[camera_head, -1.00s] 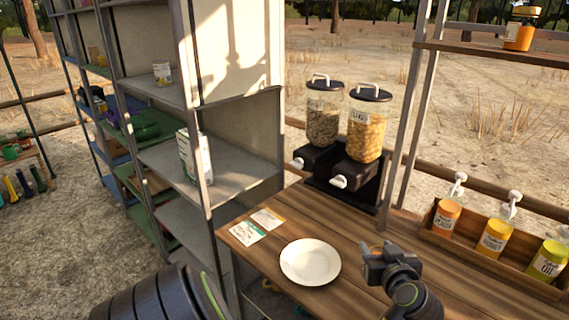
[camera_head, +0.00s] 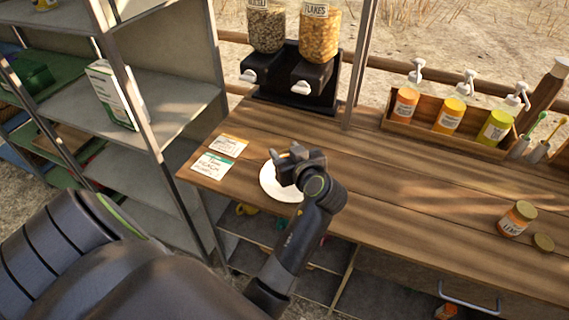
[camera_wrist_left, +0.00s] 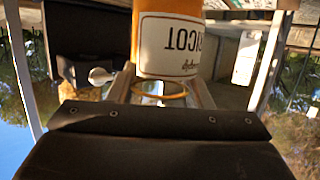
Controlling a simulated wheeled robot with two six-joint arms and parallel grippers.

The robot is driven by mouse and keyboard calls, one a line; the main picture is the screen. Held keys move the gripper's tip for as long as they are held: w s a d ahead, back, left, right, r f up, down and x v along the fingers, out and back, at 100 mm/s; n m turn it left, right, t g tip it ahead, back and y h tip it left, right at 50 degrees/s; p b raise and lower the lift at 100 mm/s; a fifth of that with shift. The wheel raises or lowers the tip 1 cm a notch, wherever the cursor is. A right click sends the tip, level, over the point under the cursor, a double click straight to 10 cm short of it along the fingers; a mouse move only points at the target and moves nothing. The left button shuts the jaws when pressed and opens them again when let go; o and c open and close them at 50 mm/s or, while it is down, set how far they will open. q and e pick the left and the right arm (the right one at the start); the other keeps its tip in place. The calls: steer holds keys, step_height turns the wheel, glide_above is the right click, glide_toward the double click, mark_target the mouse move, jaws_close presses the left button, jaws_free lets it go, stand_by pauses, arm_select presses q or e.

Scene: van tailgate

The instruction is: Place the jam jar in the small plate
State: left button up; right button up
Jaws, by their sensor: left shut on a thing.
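An orange jam jar (camera_wrist_left: 170,40) fills the top middle of the left wrist view. It has a white label whose lettering, ending in "ICOT", is upside down in that view. My left gripper (camera_head: 288,160) is shut on this jar, which I cannot clearly make out in the head view. The gripper is over the small white plate (camera_head: 268,183) and covers part of it. I cannot tell if the jar touches the plate. My right gripper is not in view.
Two cards (camera_head: 212,165) lie left of the plate. A cereal dispenser (camera_head: 290,85) stands behind it. Pump bottles fill a wooden box (camera_head: 428,128). Another orange jar (camera_head: 517,218) and a round lid (camera_head: 543,242) are at the right. The wooden counter (camera_head: 420,205) between is clear.

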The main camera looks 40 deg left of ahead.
arm_select(q)
steer(key=shift+f, duration=0.85)
step_height(320, 180, down, 3)
steer(key=shift+a, duration=0.1)
steer(key=shift+f, duration=0.2)
steer(key=o, duration=1.2)
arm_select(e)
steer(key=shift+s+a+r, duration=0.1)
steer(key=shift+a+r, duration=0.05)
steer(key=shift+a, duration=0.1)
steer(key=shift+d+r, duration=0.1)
